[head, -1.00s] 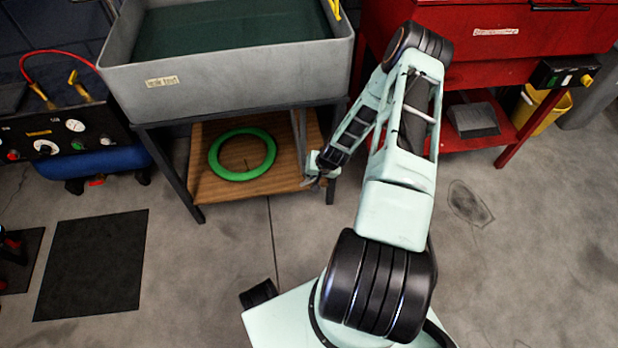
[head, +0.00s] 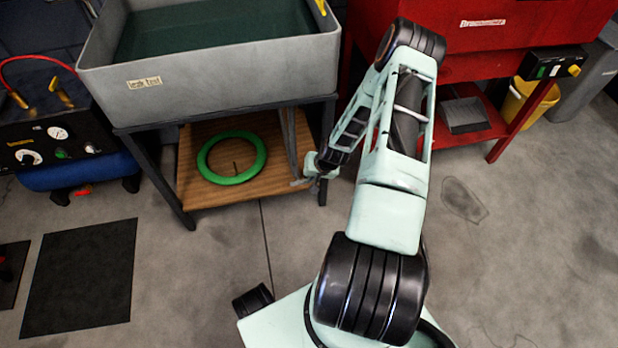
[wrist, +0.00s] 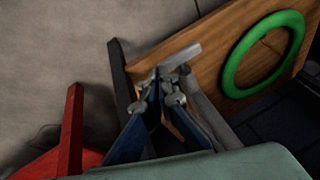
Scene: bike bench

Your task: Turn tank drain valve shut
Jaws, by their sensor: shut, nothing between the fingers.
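The grey tank (head: 200,80) stands on a dark frame, with a grey drain pipe (head: 290,140) coming down near its right front leg. The pipe also shows in the wrist view (wrist: 207,105). A light grey bar (wrist: 183,57), which looks like the valve lever, lies across my fingertips in the wrist view. My gripper (head: 312,172) is low beside the right front leg. It is shut and empty, and its fingertips (wrist: 160,86) are at or very near the bar. I cannot tell if they touch. The valve body is mostly hidden behind the fingers.
A wooden shelf (head: 190,185) under the tank holds a green ring (head: 232,179). The dark front leg (head: 165,185) stands left. A red bench (head: 480,80) and yellow bin (head: 520,102) are at right. A black mat (head: 80,280) lies on open floor.

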